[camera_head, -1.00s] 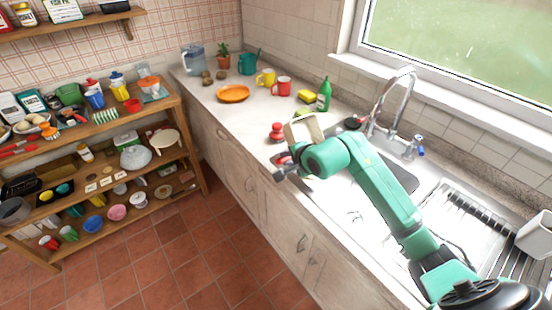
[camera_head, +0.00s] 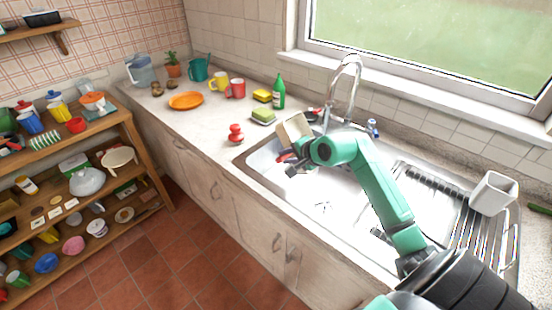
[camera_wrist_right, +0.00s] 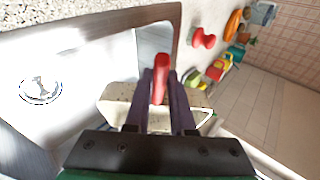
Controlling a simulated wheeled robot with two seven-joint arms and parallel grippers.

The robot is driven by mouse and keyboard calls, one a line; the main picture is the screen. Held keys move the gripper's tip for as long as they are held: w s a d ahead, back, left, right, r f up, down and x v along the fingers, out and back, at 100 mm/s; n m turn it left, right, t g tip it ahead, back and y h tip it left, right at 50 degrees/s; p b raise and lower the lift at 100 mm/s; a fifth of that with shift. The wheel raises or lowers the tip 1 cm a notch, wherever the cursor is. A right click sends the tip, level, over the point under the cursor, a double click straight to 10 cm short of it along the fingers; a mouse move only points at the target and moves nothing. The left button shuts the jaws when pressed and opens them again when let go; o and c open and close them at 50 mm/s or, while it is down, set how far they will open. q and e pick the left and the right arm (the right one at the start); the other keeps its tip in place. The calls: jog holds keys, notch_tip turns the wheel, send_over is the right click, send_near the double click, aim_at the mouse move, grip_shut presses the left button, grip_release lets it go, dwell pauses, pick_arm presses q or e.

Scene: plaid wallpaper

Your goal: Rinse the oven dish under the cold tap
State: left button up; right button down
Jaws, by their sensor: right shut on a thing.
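My right gripper (camera_head: 292,164) is shut on the oven dish (camera_head: 293,128), a cream dish with red at its gripped edge. My arm hides part of it in the head view. The dish is tilted and held over the left part of the metal sink (camera_head: 325,200). In the right wrist view the fingers (camera_wrist_right: 160,90) close around the red part, with the speckled cream dish (camera_wrist_right: 117,106) beside and behind them. A chrome curved tap (camera_head: 355,75) stands behind the sink. A blue-marked tap handle (camera_head: 372,127) is right of its base. My left gripper is out of view.
A red object (camera_head: 236,134), a sponge (camera_head: 263,117) and a green bottle (camera_head: 279,92) stand left of the sink. A white container (camera_head: 493,193) sits at the drainer's right. Loaded shelves (camera_head: 95,135) are at the left. The basin under the arm looks clear.

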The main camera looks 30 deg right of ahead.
jog(key=b, duration=0.5)
send_over(305, 174)
jog(key=shift+w+d+f, duration=0.15)
jog(key=shift+f, duration=0.4)
jog(key=shift+w+d+f, duration=0.1)
jog(key=shift+d+f, duration=0.05)
jog(key=shift+f, duration=0.35)
jog(key=shift+s+d+b, duration=0.15)
jog(key=shift+d+b, duration=0.35)
jog(key=shift+d, duration=0.15)
jog(key=shift+d+r, duration=0.1)
jog(key=shift+d, duration=0.05)
jog(key=shift+s, duration=0.1)
jog(key=shift+s+b, duration=0.25)
jog(key=shift+b, duration=0.2)
jog(key=shift+s, duration=0.2)
jog(key=shift+w, duration=0.1)
